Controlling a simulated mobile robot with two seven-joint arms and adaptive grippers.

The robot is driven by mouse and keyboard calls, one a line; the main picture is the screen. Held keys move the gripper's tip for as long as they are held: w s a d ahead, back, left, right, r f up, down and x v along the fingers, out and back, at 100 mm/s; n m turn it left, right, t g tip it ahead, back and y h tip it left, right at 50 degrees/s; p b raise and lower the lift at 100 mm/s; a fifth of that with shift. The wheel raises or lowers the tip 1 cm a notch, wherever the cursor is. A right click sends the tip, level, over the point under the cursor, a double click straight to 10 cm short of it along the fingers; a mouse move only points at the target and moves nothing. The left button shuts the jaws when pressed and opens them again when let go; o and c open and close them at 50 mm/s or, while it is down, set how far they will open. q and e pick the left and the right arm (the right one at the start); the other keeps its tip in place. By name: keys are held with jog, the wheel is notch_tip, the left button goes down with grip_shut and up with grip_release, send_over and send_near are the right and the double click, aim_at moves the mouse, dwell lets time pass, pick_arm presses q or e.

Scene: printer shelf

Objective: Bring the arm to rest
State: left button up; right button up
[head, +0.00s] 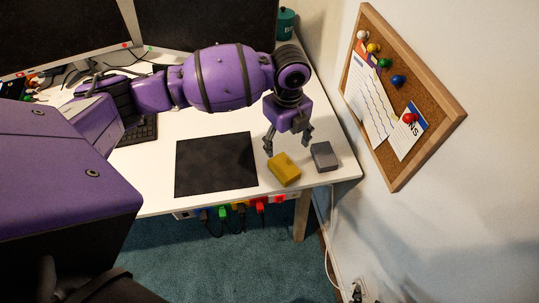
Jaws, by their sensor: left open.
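My left arm reaches in from the left over the white desk (210,209). Its gripper (286,152) points down near the desk's right end, with its fingers apart and nothing between them. A yellow block (284,170) lies on the desk just below and in front of the gripper. A grey block (324,156) lies to the right of the yellow one, apart from the fingers. Whether a fingertip touches the yellow block is hard to tell. My right gripper is not in view.
A black mat (216,165) lies left of the blocks. Two monitors (205,22) and a teal container (286,23) stand at the back. A corkboard (408,100) with pins and papers hangs on the right wall. A keyboard (140,131) is partly behind my arm. Cables and plugs hang under the front edge.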

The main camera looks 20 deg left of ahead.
pick_arm(q)
jog(key=shift+r, duration=0.1)
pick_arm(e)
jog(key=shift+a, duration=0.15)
pick_arm(q)
jog(key=s+d+f+n+h, duration=0.1)
jog(key=s+d+f+n, duration=0.3)
jog(key=s, duration=0.4)
jog(key=s+d+f+n+h, duration=0.25)
jog(key=s+f+n, duration=0.3)
jog(key=s, duration=0.35)
jog(key=s+a+n+t+y, duration=0.1)
jog(key=s+a+n+y, duration=0.3)
jog(key=s+a+n, duration=1.3)
jog(key=w+d+f+m+t, duration=0.1)
jog(key=w+d+f+t, duration=0.1)
jog(key=f, duration=0.3)
jog(key=w+d+f+m+t, duration=0.1)
jog(key=w+d+f+t, duration=0.2)
jog(key=w+f+t, duration=0.1)
jog(key=shift+w+d+f+t+h, duration=0.3)
jog(key=shift+f+t, duration=0.3)
jog(key=shift+f, duration=0.25)
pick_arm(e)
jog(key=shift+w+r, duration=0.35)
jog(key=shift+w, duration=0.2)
pick_arm(q)
jog(key=shift+a, duration=0.1)
